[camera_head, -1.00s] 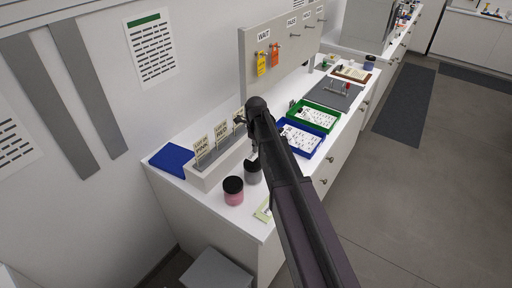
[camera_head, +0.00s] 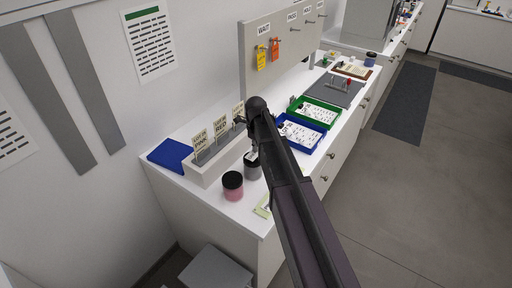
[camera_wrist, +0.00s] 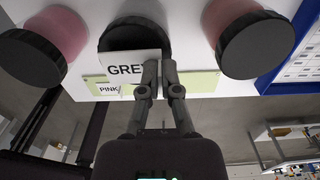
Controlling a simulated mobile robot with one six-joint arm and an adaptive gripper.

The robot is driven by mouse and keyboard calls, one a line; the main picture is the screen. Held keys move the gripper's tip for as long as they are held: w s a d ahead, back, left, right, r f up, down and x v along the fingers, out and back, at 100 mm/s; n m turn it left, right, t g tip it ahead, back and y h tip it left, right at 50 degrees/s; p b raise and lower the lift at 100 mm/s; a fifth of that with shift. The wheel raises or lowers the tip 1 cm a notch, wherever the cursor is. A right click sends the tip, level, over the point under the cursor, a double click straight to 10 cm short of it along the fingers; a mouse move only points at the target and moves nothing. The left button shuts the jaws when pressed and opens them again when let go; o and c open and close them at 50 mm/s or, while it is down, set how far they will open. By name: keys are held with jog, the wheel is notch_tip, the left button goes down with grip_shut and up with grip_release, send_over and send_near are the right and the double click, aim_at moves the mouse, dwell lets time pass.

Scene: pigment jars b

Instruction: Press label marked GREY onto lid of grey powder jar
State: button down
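In the wrist view my gripper (camera_wrist: 161,66) has its fingers close together on the right edge of a white label (camera_wrist: 122,64) reading "GRE", its last letter hidden by a finger. The label overlaps the near part of the black lid of the grey jar (camera_wrist: 135,32); I cannot tell whether it lies flat or touches. In the head view the grey jar (camera_head: 252,171) stands beside a pink jar (camera_head: 233,190), with the white label (camera_head: 250,155) at its lid. My arm hides the gripper there.
Pink jars with black lids flank it in the wrist view, left (camera_wrist: 62,28) and right (camera_wrist: 220,14). A green sheet (camera_wrist: 205,82) bears a PINK label (camera_wrist: 108,90). A card rack (camera_head: 203,176), blue tray (camera_head: 316,150) and green tray (camera_head: 333,126) stand on the counter.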

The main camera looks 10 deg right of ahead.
jog(key=shift+f+b, duration=0.6)
dwell(0.8)
jog(key=c, duration=0.7)
grip_release()
jog(key=shift+r+p, duration=3.05)
